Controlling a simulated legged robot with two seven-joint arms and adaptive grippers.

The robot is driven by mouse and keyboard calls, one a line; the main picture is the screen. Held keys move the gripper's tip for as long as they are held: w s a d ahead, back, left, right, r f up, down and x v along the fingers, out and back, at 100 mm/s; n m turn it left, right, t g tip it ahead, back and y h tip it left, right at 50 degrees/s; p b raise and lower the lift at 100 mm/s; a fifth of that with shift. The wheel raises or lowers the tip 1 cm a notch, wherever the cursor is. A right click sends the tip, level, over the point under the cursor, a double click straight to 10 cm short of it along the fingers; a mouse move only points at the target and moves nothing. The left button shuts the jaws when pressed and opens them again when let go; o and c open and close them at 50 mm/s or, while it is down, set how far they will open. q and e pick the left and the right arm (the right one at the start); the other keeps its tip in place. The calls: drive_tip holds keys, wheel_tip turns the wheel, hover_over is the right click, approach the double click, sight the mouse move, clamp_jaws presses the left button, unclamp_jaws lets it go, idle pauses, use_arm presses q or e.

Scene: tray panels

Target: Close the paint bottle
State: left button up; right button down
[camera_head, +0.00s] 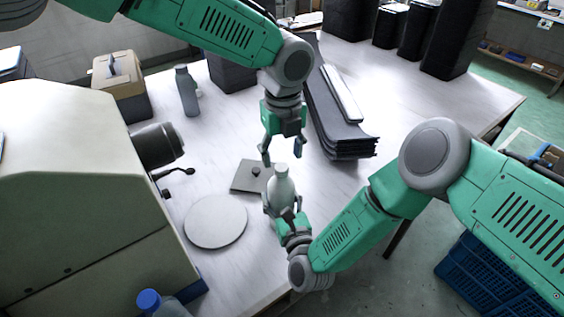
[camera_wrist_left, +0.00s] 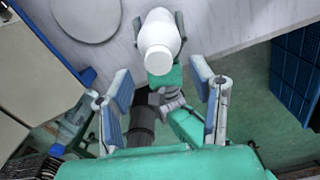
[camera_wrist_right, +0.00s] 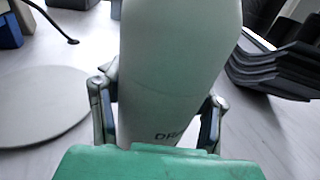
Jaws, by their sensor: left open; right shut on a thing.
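The pale paint bottle (camera_head: 281,190) stands upright near the table's front edge. Its narrow top has a pale round end, which also shows in the left wrist view (camera_wrist_left: 158,60); I cannot tell whether this is a cap. My right gripper (camera_head: 284,211) is shut on the bottle's body from the front. In the right wrist view the bottle (camera_wrist_right: 175,70) fills the middle between the fingers, with part of a dark printed word low down. My left gripper (camera_head: 281,155) points down just above the bottle top, open and empty, with its fingers apart on either side.
A round grey disc (camera_head: 216,222) lies to the left. Stacked dark panels (camera_head: 340,130) lie right of my left gripper. A grey bottle (camera_head: 187,92) stands farther back. A beige machine (camera_head: 80,190) fills the left.

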use_arm(q)
wheel_tip(320, 180, up, 8)
drive_tip(key=shift+r, duration=0.15)
use_arm(e)
drive_tip(key=c, duration=0.5)
unclamp_jaws()
drive_tip(key=shift+c, duration=0.2)
use_arm(q)
drive_tip(key=shift+d, duration=0.1)
use_arm(e)
drive_tip(key=v, duration=1.2)
drive_tip(key=shift+f, duration=0.1)
